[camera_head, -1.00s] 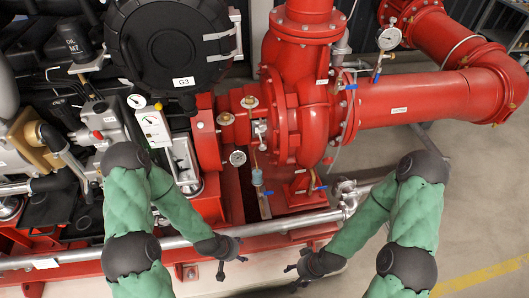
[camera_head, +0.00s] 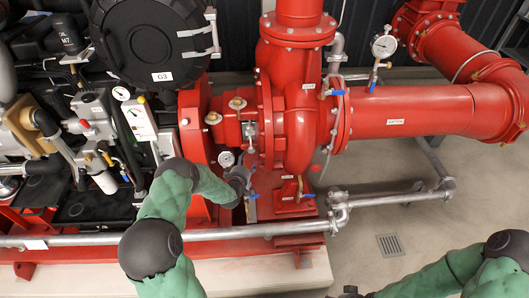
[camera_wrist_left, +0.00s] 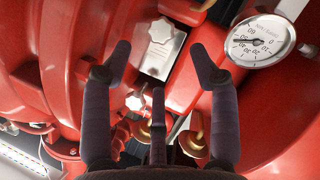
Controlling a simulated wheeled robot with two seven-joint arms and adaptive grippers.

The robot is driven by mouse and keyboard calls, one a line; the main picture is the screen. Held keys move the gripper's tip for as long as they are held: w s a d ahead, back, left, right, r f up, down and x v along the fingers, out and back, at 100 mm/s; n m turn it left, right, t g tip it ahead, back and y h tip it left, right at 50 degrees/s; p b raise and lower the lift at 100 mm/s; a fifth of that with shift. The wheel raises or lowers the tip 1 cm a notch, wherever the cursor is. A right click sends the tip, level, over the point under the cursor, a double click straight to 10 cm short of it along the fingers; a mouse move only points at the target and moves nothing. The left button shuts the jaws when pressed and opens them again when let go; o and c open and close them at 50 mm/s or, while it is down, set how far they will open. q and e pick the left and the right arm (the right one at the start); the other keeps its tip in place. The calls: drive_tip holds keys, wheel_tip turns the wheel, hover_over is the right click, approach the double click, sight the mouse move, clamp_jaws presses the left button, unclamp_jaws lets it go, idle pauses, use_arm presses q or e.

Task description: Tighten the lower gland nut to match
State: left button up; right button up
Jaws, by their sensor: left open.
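My left gripper (camera_head: 240,178) is at the pump's red shaft housing, just right of a small round gauge. In the left wrist view the left gripper (camera_wrist_left: 160,65) has its fingers spread, with nothing between them. A pale hex-shaped head (camera_wrist_left: 160,30) on a metal plate shows beyond the fingertips. A smaller pale hex head (camera_wrist_left: 134,102) shows between the left and middle fingers. Brass fittings (camera_wrist_left: 195,138) lie lower, partly hidden by the fingers. I cannot tell which is the lower gland nut. My right gripper (camera_head: 350,292) barely shows at the bottom edge.
A pressure gauge (camera_wrist_left: 263,40) is close to the right finger in the wrist view. The red pump casing (camera_head: 298,125) and a grey horizontal pipe (camera_head: 180,236) lie around the left arm. Open floor (camera_head: 360,215) is to the right.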

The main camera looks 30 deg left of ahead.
sight(251, 152)
use_arm(q)
drive_tip(key=b+x, duration=0.3)
drive_tip(key=x, duration=0.6)
drive_tip(key=shift+f+b, duration=0.2)
drive_tip(key=shift+b, duration=0.15)
drive_tip(key=shift+w+a, duration=0.2)
drive_tip(key=shift+w, duration=0.5)
drive_tip(key=c, duration=1.1)
